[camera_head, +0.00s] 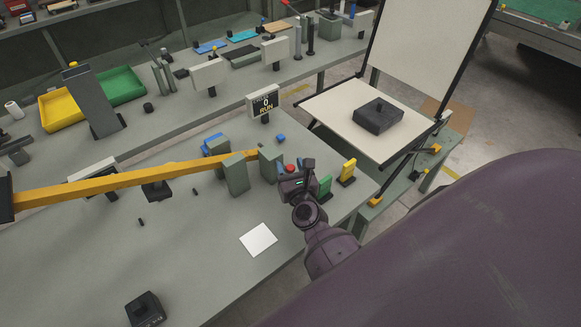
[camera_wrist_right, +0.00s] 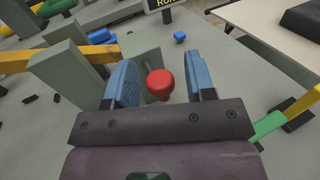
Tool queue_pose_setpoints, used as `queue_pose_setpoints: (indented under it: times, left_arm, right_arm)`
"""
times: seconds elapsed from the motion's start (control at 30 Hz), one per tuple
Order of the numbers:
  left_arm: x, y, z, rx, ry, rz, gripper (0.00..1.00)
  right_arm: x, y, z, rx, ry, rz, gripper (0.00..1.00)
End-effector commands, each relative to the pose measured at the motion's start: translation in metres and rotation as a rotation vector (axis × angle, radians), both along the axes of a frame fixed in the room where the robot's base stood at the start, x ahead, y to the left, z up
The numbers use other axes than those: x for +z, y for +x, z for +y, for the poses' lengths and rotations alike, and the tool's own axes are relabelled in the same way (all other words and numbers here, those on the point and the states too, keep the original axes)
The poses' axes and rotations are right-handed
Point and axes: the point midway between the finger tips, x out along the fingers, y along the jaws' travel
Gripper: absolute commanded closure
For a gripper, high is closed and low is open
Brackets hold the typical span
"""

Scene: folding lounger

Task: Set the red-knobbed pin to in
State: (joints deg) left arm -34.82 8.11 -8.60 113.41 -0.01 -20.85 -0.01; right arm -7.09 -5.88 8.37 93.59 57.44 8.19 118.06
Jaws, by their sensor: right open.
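The red-knobbed pin shows as a red knob (camera_head: 289,169) at the face of a grey-green block (camera_head: 270,163) on the workbench. In the right wrist view the red knob (camera_wrist_right: 160,84) stands out from the grey block (camera_wrist_right: 139,56), between the two blue fingers. My right gripper (camera_head: 291,176) is open around the knob, with a gap on each side; its fingers (camera_wrist_right: 162,83) do not appear to touch it. In the head view the gripper body hides part of the knob and block. How deep the pin sits cannot be told. My left gripper is not in view.
A yellow bar (camera_head: 130,183) runs left from the grey blocks. A display (camera_head: 264,101) reading RUN stands behind. A lounger (camera_head: 345,115) with a dark box stands at right.

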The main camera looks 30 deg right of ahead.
Motion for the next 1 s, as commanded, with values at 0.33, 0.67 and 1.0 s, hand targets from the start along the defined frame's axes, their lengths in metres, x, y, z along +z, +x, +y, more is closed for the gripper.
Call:
queue_pose_setpoints:
  times: [0.33, 0.67, 1.0]
  left_arm:
    - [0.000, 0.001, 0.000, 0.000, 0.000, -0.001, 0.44]
    - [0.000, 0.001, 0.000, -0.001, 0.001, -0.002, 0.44]
    - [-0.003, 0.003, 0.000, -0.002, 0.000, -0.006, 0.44]
  right_arm:
    - [0.000, 0.000, 0.000, 0.000, 0.000, 0.000, 0.87]
    - [0.000, 0.003, 0.000, 0.000, 0.001, -0.001, 1.00]
    - [0.000, 0.028, 0.002, 0.000, 0.002, -0.002, 1.00]
